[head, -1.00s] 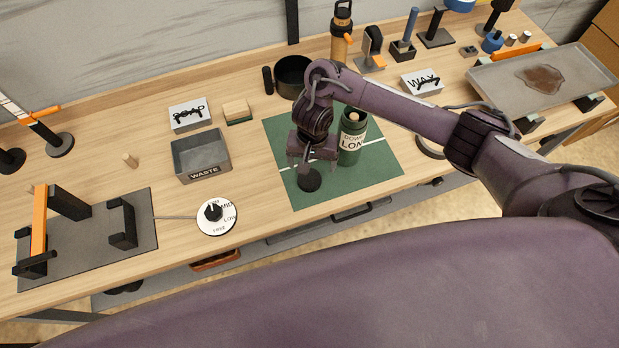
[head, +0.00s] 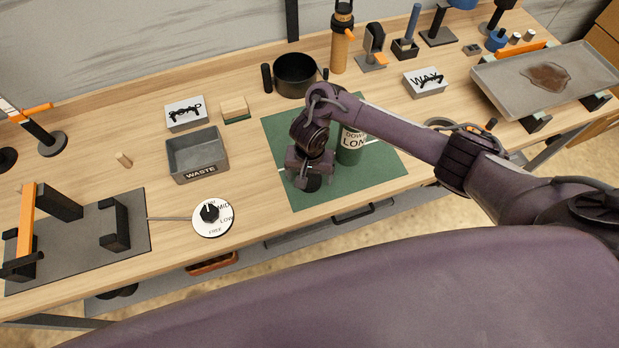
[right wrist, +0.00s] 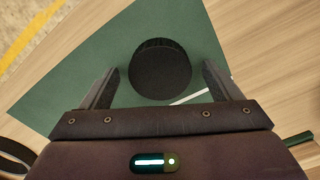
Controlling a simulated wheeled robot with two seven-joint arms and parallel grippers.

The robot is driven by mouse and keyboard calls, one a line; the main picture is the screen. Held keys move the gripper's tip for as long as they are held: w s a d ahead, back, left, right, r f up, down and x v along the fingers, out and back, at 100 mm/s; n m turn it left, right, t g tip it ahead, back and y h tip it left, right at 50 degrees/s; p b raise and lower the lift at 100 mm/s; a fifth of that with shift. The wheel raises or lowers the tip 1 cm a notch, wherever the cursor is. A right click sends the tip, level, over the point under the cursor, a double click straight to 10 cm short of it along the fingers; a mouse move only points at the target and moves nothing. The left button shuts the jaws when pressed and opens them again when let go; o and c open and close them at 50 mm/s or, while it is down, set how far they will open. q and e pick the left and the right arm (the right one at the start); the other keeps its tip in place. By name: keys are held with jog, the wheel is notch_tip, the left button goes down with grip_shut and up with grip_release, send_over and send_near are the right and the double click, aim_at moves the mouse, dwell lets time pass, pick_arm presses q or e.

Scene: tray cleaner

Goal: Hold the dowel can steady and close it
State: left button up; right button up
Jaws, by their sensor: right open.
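The dowel can (head: 351,146) is a green cylinder with a white label, standing upright on the green mat (head: 384,169). My arm crosses in front of its top, so I cannot tell there whether it is open. A round black lid (head: 311,184) lies on the mat to the left of the can. My right gripper (head: 308,179) is over this lid. In the right wrist view the black lid (right wrist: 160,68) sits between the two spread fingers of the open gripper (right wrist: 159,88), with gaps on both sides. My left gripper is not in view.
A grey waste bin (head: 197,156) and a dial (head: 212,218) stand left of the mat. A black round container (head: 295,75) and an orange bottle (head: 341,45) are behind it. A wax box (head: 425,82) and a stained tray (head: 545,79) are at right.

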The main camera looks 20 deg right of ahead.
aim_at(310, 177)
jog(key=shift+c, duration=0.2)
jog(key=c, duration=1)
jog(key=shift+r, duration=0.55)
jog(key=shift+r+p, duration=4.45)
jog(key=shift+r, duration=5.05)
